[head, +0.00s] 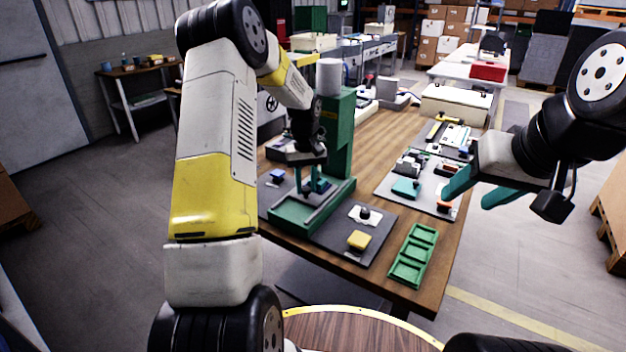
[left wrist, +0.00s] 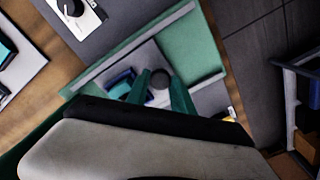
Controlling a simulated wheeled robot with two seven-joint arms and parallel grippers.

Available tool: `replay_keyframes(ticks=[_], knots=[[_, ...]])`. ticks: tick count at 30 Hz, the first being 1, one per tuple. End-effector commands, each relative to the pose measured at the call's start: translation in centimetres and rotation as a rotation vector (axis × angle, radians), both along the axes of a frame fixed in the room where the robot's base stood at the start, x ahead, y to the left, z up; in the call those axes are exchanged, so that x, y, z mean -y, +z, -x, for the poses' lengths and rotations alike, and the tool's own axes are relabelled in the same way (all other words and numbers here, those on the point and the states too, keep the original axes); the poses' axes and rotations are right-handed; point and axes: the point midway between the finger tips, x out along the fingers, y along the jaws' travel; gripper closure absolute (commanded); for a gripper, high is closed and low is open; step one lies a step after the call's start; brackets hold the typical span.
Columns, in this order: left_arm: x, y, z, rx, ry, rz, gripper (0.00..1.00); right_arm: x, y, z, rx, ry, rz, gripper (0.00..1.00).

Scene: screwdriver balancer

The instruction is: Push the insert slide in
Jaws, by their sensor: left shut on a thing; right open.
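The green fixture (head: 340,130) stands on the wooden table, with a tall column and a low base between two grey rails. In the left wrist view, the insert slide (left wrist: 148,58) is a grey plate between the rails, carrying a blue part (left wrist: 121,83) and a dark round knob (left wrist: 160,79). My left gripper (head: 313,187) is low over the base; in the left wrist view its teal fingers (left wrist: 160,92) are shut on the knob. The fingers and wrist hide part of the slide. My right gripper (head: 468,194) is open and empty above the table's right side.
A yellow block (head: 359,240) and a white plate with a black knob (head: 364,214) are on the dark mat in front. A green compartment tray (head: 413,256) lies to the right. A grey mat (head: 385,182) with several parts is behind it. Bare wood shows between the mats.

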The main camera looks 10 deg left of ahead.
Motion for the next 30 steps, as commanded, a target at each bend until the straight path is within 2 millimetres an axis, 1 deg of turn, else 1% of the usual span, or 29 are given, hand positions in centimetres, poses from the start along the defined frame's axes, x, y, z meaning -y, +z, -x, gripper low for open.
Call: replay_keyframes(ticks=[3, 12, 13, 15, 16, 25, 28, 30], knots=[[0.1, 0.1, -0.6, 0.004, 0.000, -0.001, 1.00, 0.0, 0.0, 0.0, 0.000, 0.000, 0.000, 0.48], [0.1, 0.1, -0.7, 0.004, 0.000, -0.001, 1.00, 0.0, 0.0, 0.0, 0.001, 0.000, 0.000, 0.48], [0.1, 0.1, -0.6, 0.004, 0.000, -0.001, 0.66, 0.0, 0.0, 0.0, 0.001, 0.000, 0.000, 0.48], [0.1, 0.1, -0.6, 0.003, 0.000, -0.001, 0.52, 0.0, 0.0, 0.0, 0.001, 0.000, 0.000, 0.48], [0.1, 0.1, -0.6, 0.003, 0.000, -0.001, 0.50, 0.0, 0.0, 0.0, 0.001, 0.000, 0.000, 0.48], [0.2, 0.1, -0.6, 0.001, 0.000, 0.000, 0.50, 0.0, 0.0, 0.0, 0.001, 0.000, 0.000, 0.48], [0.2, 0.9, -0.6, 0.003, 0.000, -0.001, 0.50, 0.0, 0.0, 0.0, 0.000, 0.000, 0.000, 0.48], [0.2, 1.9, -0.7, 0.004, 0.001, -0.001, 0.50, 0.0, 0.0, 0.0, 0.000, 0.000, 0.000, 0.48]])
